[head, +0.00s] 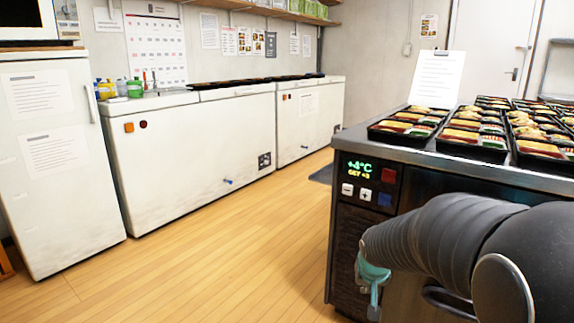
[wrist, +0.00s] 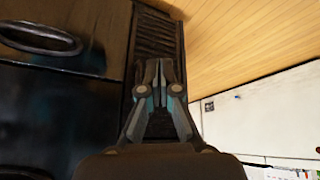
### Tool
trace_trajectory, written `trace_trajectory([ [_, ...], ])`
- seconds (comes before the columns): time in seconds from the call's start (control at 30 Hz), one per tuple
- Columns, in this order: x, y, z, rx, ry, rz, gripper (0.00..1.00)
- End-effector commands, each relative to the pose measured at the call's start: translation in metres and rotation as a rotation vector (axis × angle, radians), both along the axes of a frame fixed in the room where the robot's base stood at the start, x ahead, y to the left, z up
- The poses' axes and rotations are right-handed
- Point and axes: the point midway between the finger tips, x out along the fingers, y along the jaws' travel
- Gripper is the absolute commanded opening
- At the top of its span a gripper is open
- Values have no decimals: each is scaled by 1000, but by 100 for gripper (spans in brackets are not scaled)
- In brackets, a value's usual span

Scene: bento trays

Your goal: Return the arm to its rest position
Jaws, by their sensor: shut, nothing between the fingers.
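My arm (head: 440,245) reaches in from the lower right of the head view, in front of the metal counter's side. A teal part of my gripper (head: 373,283) shows at its end, low beside the dark vent; the fingertips are not clear there. In the wrist view my gripper (wrist: 159,75) is shut and empty, its two grey fingers together in front of a dark ribbed vent (wrist: 158,38). I cannot tell how far the fingers are from the vent.
The cooled counter (head: 400,150) with several bento trays (head: 470,148) is close at the right. A dark handle (wrist: 40,38) sticks out from its front. White chest freezers (head: 200,145) and a fridge (head: 60,200) line the left wall. The wooden floor (head: 230,250) between is clear.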

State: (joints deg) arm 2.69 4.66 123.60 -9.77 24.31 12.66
Motion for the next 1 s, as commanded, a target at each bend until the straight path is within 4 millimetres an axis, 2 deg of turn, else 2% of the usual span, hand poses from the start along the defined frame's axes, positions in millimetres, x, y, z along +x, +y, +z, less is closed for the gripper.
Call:
trace_trajectory([
  [0.03,-24,2,10,-6,34,14,0],
  [0.2,-102,11,30,-7,147,64,0],
  [0.3,-143,17,41,0,191,90,0],
  [0.5,-211,29,61,23,212,122,0],
  [0.6,-236,33,71,36,182,122,0],
  [0.7,-251,36,83,41,124,125,0],
  [0.8,-260,38,94,37,70,130,0],
  [1.0,-266,39,112,31,-1,135,0],
])
